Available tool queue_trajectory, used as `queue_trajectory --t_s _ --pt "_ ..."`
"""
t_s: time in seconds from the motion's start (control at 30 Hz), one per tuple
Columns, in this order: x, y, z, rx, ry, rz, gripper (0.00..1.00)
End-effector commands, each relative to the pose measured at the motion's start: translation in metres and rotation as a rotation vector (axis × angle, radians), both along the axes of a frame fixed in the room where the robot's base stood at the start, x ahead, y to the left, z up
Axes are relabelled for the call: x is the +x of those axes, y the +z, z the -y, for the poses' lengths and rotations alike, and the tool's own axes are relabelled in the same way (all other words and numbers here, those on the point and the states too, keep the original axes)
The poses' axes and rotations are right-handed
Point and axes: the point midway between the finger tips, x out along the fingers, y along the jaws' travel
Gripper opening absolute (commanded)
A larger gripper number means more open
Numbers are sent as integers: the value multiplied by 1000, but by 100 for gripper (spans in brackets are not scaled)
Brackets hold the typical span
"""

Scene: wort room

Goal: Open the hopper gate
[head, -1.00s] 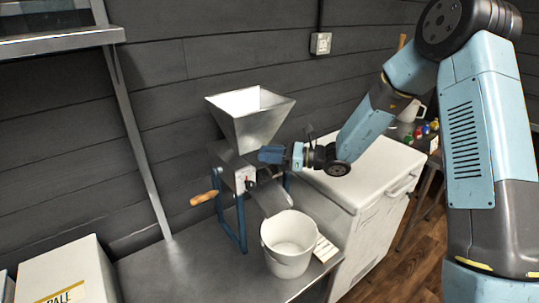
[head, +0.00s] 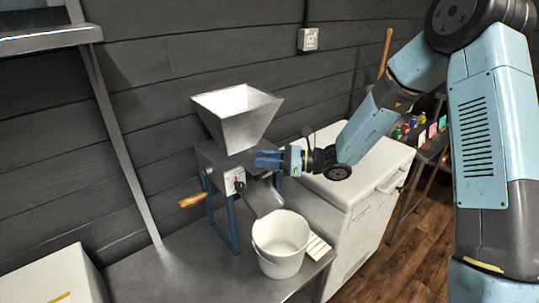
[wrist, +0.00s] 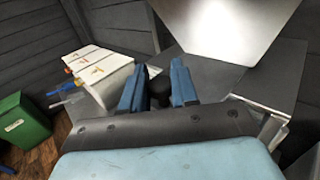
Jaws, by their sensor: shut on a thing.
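The mill's white hopper (head: 238,118) sits on a grey mill body (head: 212,165) with a blue stand. My gripper (head: 267,159) is at the right side of the mill, just below the hopper. In the wrist view, my gripper's blue fingers (wrist: 157,88) are shut on a dark knob (wrist: 158,92), apparently the gate's handle. The hopper (wrist: 225,30) shows beyond it. The gate plate itself is not clearly visible, and the fingers hide the knob in the head view, so I cannot tell how far the gate is open.
A white bucket (head: 280,262) stands under the mill's chute (head: 264,197) on the metal bench (head: 175,270). A wooden crank handle (head: 192,200) sticks out left. A white cabinet (head: 365,180) stands to the right. A green bin (wrist: 22,120) is at left in the wrist view.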

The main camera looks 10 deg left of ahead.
Motion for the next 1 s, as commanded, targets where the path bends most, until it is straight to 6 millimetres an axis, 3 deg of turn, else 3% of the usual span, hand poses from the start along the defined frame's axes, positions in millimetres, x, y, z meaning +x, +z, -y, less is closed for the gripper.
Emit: queue_trajectory --t_s 0.23,0.27,0.47,0.77,1.0 --pt "-2 0 0 1 5 0 0" --pt "-2 0 0 1 5 0 30" --pt "-2 0 0 1 5 0 49" --pt "-2 0 2 0 5 -1 49" --pt "4 -1 31 -1 2 -1 49"
